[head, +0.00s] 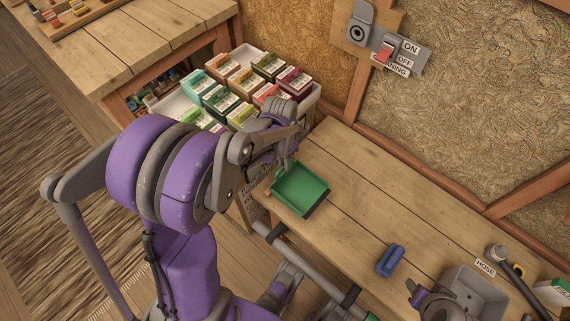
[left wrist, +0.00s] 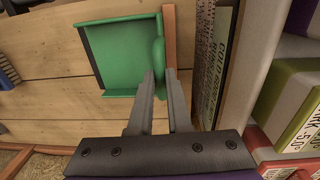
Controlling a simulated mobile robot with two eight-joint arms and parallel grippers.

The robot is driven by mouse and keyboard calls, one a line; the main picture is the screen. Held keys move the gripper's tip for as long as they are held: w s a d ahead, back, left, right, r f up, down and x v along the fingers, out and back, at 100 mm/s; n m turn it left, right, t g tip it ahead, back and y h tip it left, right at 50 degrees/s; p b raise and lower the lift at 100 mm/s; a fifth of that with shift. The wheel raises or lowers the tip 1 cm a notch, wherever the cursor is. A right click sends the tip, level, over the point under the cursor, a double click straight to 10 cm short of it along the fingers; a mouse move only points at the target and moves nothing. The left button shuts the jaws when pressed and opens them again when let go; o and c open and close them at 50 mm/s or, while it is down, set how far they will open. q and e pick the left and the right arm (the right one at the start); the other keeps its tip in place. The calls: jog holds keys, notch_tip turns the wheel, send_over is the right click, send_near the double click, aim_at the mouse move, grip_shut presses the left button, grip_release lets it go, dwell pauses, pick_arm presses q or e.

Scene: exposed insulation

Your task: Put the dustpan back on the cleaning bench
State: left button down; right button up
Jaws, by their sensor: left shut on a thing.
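The green dustpan (head: 300,189) is over the left end of the wooden cleaning bench (head: 370,190), open side up. I cannot tell whether it rests on the planks or hangs just above them. My left gripper (head: 287,160) is shut on its handle at the far left corner. In the left wrist view the fingertips (left wrist: 160,82) close on the green handle (left wrist: 158,52), and the pan (left wrist: 122,55) spreads left over the planks. Part of my right arm, purple and grey (head: 432,300), shows at the lower right; its fingers are not clear.
A blue brush-like object (head: 391,260) lies on the bench. A grey bin (head: 474,293) stands at its right, near a HOSE label (head: 485,268). A white crate of coloured boxes (head: 313,99) stands beyond the bench's left end. The bench middle is clear.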

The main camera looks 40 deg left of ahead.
pick_arm(q)
jog(key=shift+f, duration=0.55)
jog(key=shift+f+b, duration=0.5)
jog(key=shift+f, duration=0.05)
jog(key=c, duration=0.9)
grip_release()
jog(key=shift+o, duration=0.2)
jog(key=shift+r, duration=0.1)
